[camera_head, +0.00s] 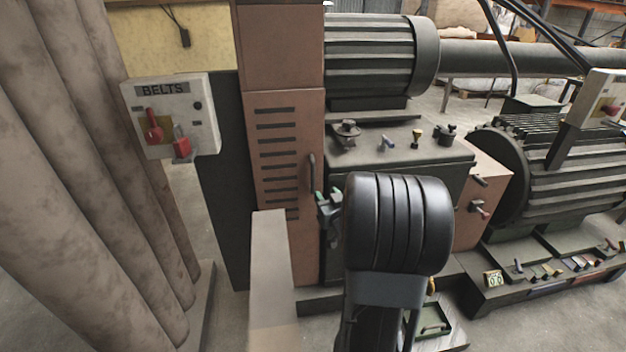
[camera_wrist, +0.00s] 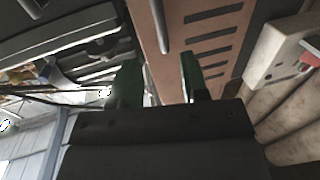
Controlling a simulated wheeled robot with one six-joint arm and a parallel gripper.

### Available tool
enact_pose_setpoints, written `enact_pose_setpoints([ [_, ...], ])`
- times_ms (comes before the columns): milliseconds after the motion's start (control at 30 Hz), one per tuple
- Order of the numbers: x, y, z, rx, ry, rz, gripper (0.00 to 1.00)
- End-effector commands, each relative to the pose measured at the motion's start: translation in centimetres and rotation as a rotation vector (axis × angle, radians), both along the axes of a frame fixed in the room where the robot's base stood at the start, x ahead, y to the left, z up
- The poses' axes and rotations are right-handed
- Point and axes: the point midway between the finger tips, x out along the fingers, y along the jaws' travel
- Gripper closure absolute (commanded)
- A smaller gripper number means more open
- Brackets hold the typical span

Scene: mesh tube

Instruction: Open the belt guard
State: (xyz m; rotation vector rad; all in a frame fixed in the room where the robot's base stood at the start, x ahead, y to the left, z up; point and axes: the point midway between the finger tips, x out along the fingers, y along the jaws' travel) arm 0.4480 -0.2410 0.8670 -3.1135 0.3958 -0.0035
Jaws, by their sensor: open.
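The belt guard (camera_head: 277,140) is a reddish-brown louvred panel on the side of the machine, and it looks closed. Its dark vertical handle (camera_head: 311,172) is near the panel's right edge. In the wrist view the slotted guard (camera_wrist: 205,40) fills the upper middle, with the handle (camera_wrist: 159,24) at the top. My gripper (camera_head: 328,203), with green fingers, is just right of and slightly below the handle in the head view. In the wrist view my gripper (camera_wrist: 160,80) is open, and the handle's visible end is beyond the fingertips, apart from them. My arm hides part of the machine.
A white BELTS switch box (camera_head: 172,115) with red controls hangs left of the guard. Thick brown pipes (camera_head: 85,150) stand at far left. A grey block (camera_head: 270,280) stands low before the guard. Motors (camera_head: 370,60) and a dark bench (camera_head: 545,275) are at right.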

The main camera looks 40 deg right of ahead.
Motion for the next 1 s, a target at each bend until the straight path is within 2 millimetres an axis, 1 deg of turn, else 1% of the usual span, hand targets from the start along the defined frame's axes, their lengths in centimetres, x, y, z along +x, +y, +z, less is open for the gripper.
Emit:
enact_pose_setpoints([
  [33, 1.0, -0.2, -0.1, 0.000, 0.000, 0.002, 0.59],
  [200, 4.3, -1.0, 0.0, -0.001, 0.001, 0.002, 0.59],
  [400, 7.6, -1.9, 0.0, -0.002, 0.001, 0.001, 0.59],
  [500, 8.8, -2.2, 0.0, -0.001, 0.001, -0.001, 0.59],
  [700, 10.2, -2.6, 0.0, 0.000, 0.002, -0.001, 0.59],
  [1000, 10.6, -2.7, 0.0, 0.000, 0.002, -0.001, 0.59],
])
